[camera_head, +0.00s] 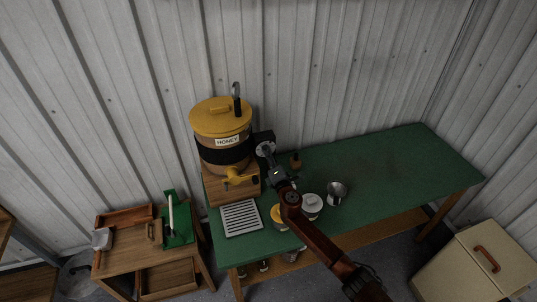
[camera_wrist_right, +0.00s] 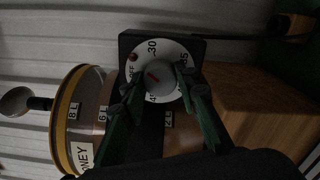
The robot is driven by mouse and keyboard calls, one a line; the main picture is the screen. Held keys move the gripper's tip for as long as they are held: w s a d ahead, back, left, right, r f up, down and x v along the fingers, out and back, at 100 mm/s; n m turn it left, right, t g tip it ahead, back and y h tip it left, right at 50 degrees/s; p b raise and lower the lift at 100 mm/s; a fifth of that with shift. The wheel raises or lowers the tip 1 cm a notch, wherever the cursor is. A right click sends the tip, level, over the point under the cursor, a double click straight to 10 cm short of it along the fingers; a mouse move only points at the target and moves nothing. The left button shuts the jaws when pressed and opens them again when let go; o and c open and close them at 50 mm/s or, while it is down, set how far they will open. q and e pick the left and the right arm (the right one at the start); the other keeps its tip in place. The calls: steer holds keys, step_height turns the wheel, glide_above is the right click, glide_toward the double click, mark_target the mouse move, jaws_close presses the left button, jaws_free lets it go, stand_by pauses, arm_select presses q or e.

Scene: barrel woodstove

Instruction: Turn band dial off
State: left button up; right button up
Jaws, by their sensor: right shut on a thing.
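The band dial (camera_wrist_right: 161,80) is a round white dial on a black box (camera_wrist_right: 128,44), with a grey knob and a red pointer mark. Its face shows OFF at the left, 30 above, and more numbers around. The red mark points toward the upper left, roughly between OFF and 30. In the head view the dial (camera_head: 265,149) sits at the right side of the honey tank (camera_head: 215,118), on its black band. My right gripper (camera_head: 270,156) reaches it from the front. In the wrist view its fingers (camera_wrist_right: 158,90) are on either side of the knob, shut on it. My left gripper is out of view.
The tank stands on a wooden block (camera_head: 217,188) on a green-topped table (camera_head: 390,170). A grated tray (camera_head: 241,217), a white-lidded jar (camera_head: 312,204) and a metal cup (camera_head: 337,191) are nearby. The table's right part is clear.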

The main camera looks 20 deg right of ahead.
steer(key=shift+f+n+p, duration=0.15)
steer(key=shift+n+p, duration=0.8)
steer(key=shift+n, duration=2.65)
steer(key=o, duration=1.1)
steer(key=shift+o, duration=0.2)
steer(key=s, duration=1.2)
steer(key=shift+d, duration=0.2)
